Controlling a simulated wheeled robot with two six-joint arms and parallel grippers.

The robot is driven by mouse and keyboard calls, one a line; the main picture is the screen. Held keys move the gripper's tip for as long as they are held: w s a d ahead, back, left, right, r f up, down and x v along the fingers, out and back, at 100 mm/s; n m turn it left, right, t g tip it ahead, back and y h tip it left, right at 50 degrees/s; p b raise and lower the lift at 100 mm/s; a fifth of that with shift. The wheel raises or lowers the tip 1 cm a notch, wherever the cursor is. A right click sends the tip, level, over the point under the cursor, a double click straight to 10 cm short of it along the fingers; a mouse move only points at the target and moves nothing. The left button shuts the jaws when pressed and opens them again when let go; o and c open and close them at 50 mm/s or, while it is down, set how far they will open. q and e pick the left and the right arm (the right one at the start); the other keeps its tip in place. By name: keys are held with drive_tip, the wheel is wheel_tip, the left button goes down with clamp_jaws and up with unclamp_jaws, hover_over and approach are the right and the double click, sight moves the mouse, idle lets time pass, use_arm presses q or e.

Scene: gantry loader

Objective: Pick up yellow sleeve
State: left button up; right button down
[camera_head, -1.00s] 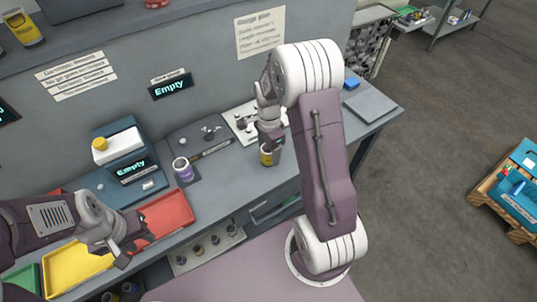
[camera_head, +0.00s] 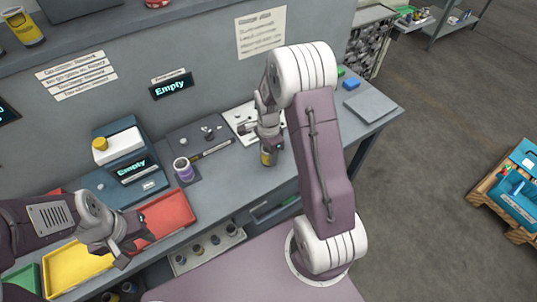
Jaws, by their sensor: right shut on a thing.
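The yellow sleeve (camera_head: 266,158) is a small yellow and grey cylinder, upright over the bench top right of centre. My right gripper (camera_head: 269,147) is above it, pointing down, and shut on its upper part. The fingers hide the top of the sleeve, and I cannot tell whether its base touches the bench. My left gripper (camera_head: 131,241) is in front of the red tray at the lower left, its fingers apart and empty.
A red tray (camera_head: 170,215) and a yellow tray (camera_head: 75,268) are at the left. A grey plate (camera_head: 371,105) lies at the right.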

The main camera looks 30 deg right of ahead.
wheel_tip(320, 180, up, 4)
drive_tip(key=shift+w+f, duration=0.1)
drive_tip(key=shift+w, duration=0.05)
drive_tip(key=s+d+r, duration=0.7)
drive_tip(key=d, duration=0.2)
drive_tip(key=shift+d+b, duration=0.3)
drive_tip(key=shift+w, duration=0.1)
wheel_tip(320, 180, up, 5)
drive_tip(key=p, duration=0.4)
drive_tip(key=shift+f+p, duration=0.2)
drive_tip(key=shift+p, duration=0.1)
